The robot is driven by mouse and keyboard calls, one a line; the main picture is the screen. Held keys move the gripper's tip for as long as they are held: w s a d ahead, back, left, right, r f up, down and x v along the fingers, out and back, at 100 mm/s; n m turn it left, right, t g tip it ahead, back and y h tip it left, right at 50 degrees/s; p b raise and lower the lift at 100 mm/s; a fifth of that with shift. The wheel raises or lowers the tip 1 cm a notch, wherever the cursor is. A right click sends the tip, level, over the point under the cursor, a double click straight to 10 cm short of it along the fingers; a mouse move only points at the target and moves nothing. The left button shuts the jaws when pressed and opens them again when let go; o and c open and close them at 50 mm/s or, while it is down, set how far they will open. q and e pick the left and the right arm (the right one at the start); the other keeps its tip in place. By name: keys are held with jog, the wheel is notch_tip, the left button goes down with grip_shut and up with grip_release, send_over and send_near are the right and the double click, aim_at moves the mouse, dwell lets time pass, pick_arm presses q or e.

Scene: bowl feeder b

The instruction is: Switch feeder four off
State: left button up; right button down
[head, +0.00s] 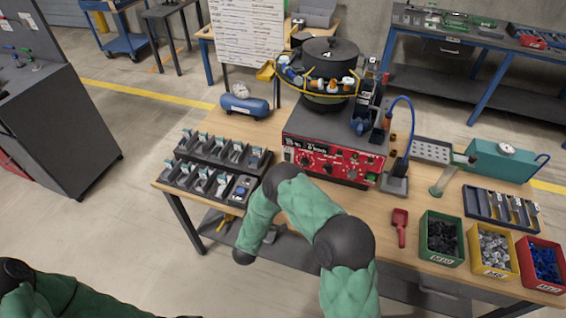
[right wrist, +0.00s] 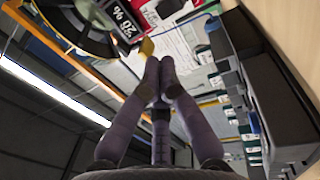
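The feeder has a dark round bowl (head: 330,58) on a grey base with a red control panel (head: 335,160) in front, carrying knobs and small lights. The panel's switch lettering is too small to read, and my arm's bend stands just in front of its lower left. My right gripper (right wrist: 160,75) is shut, its two fingertips together with nothing seen between them. It is apart from the panel, and I cannot make it out in the head view. My left arm is at the bottom left of the head view, with its gripper out of sight.
A rack of dark trays (head: 215,165) stands left of the feeder, near the table's front edge. A blue air tank (head: 245,105) is behind it. A red scoop (head: 400,225) and green, yellow and red parts bins (head: 441,240) lie to the right.

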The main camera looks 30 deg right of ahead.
aim_at(287, 155)
jog(key=b+x, duration=0.2)
jog(key=x, duration=1.2)
jog(key=shift+w+d+r+p, duration=0.15)
jog(key=shift+w+r+p, duration=0.1)
jog(key=shift+r+p, duration=0.1)
jog(key=shift+f, duration=0.1)
jog(key=shift+s+f+y, duration=0.1)
jog(key=shift+y, duration=0.2)
